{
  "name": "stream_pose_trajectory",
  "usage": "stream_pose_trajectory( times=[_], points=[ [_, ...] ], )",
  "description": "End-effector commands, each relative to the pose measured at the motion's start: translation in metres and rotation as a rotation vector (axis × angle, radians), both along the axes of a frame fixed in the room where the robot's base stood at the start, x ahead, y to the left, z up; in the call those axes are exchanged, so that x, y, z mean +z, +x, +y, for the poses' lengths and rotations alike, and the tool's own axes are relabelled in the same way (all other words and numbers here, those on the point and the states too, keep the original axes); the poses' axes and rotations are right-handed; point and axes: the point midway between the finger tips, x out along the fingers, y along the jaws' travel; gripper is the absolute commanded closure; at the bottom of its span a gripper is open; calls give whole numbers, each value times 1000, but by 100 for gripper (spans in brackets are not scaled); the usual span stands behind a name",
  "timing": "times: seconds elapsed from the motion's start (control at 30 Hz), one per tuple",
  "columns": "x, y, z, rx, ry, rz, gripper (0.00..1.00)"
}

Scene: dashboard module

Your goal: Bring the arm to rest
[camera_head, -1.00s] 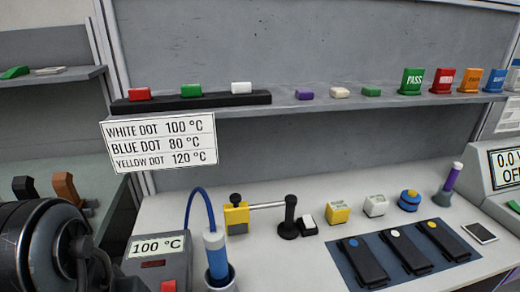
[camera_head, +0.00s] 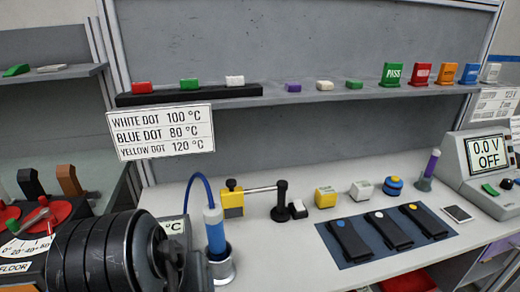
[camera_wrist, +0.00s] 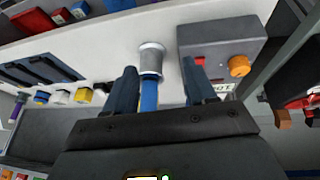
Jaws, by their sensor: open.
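My gripper (camera_wrist: 160,78) shows in the wrist view with its two dark fingers spread apart. The blue probe (camera_wrist: 149,97) and its metal cup (camera_wrist: 151,60) appear in the gap between the fingers; I cannot tell the depth between them. In the head view, my dark arm fills the lower left, and the gripper's fingers are not clear there. The probe (camera_head: 214,230) stands upright in its cup (camera_head: 222,268), with a blue cable looping from its top. My arm hides most of the temperature box (camera_head: 174,228) beside it.
A yellow block with a rod (camera_head: 232,200) stands behind the probe. Three dark modules with coloured dots (camera_head: 382,232) lie on a blue mat at right. A shelf (camera_head: 330,97) with coloured blocks runs above. A red dial panel (camera_head: 42,222) is left of my arm. Bench front is bare.

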Motion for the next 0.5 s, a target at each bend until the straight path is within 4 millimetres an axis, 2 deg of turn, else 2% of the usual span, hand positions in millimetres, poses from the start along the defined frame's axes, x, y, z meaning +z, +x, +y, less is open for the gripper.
stream_pose_trajectory(
  times=[0.03,0.17,0.3,0.4,0.5],
  points=[
    [-3,11,-15,-8,-16,-35,45],
    [-9,38,-51,-15,-55,-142,45],
    [-16,70,-107,-9,-118,-292,45],
    [-21,86,-151,12,-170,-403,45],
    [-27,93,-190,44,-215,-493,45]
  ],
)
